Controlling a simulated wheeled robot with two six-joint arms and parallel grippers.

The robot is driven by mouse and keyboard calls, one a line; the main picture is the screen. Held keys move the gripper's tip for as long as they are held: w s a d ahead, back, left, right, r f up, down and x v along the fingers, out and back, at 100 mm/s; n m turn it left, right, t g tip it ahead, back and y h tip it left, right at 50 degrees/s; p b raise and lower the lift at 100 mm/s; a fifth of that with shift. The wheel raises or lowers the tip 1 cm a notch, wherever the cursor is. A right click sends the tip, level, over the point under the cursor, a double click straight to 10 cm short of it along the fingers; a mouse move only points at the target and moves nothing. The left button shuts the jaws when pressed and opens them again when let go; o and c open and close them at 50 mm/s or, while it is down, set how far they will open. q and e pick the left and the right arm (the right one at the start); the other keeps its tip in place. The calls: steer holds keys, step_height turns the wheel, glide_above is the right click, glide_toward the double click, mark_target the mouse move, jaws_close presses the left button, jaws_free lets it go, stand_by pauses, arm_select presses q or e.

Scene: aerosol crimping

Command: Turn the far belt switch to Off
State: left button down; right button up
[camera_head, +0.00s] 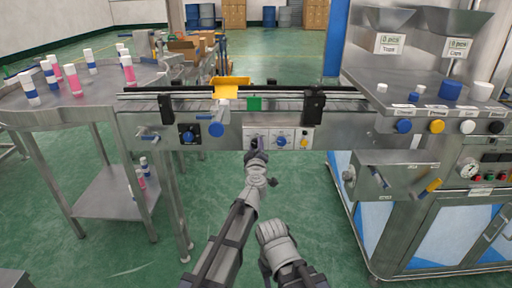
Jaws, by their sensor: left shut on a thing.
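The conveyor's front panel carries two switch plates side by side. The left plate's switch (256,136) is mostly covered by my left gripper (256,148), which is shut on its knob. The knob's pointing direction is hidden. The right plate's switch has a blue dial (281,141) and stands free just right of my gripper. My right arm shows low in the middle, but its jaws cannot be made out.
The conveyor belt (185,104) runs above the panel. A table (40,116) with bottles stands left; a steel machine (440,165) stands right.

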arm_select(q)
steer(key=shift+c, duration=2.1)
jaws_free()
